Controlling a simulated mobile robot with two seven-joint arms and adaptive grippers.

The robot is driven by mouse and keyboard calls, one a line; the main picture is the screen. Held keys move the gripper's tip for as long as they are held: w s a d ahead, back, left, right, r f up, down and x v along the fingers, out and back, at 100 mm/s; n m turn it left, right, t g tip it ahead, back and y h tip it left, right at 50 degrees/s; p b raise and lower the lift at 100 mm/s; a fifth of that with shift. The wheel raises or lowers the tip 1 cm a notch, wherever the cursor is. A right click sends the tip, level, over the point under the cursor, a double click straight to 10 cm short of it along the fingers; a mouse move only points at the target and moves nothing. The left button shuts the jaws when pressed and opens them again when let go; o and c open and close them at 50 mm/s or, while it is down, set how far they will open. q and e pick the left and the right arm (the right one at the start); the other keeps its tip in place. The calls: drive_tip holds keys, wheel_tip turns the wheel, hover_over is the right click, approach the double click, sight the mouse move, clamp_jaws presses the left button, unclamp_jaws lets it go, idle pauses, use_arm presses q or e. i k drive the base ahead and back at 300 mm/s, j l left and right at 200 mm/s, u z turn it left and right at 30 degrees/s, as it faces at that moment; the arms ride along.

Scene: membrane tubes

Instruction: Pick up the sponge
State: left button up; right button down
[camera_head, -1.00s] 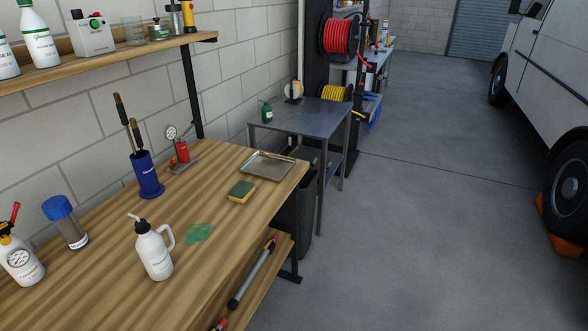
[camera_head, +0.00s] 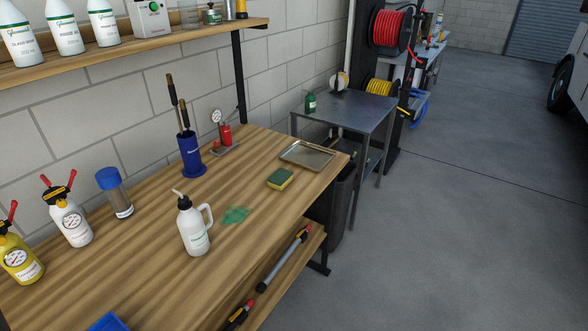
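The sponge (camera_head: 280,178), yellow with a green top, lies flat on the wooden workbench (camera_head: 150,262). It sits near the bench's right end, just in front of a shallow metal tray (camera_head: 308,154). Nothing covers it. Neither of my grippers shows in the head view.
A white jug with a spout (camera_head: 194,226) stands left of the sponge, beside a green spill (camera_head: 236,214). A blue holder (camera_head: 192,157) with tools stands behind. Spray bottles and a blue-capped jar (camera_head: 115,192) stand at left. Open floor (camera_head: 455,240) lies to the right.

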sight(282, 178)
drive_tip(key=i+l+u, duration=0.2)
drive_tip(key=i+l, duration=0.6)
drive_tip(key=i, duration=0.05)
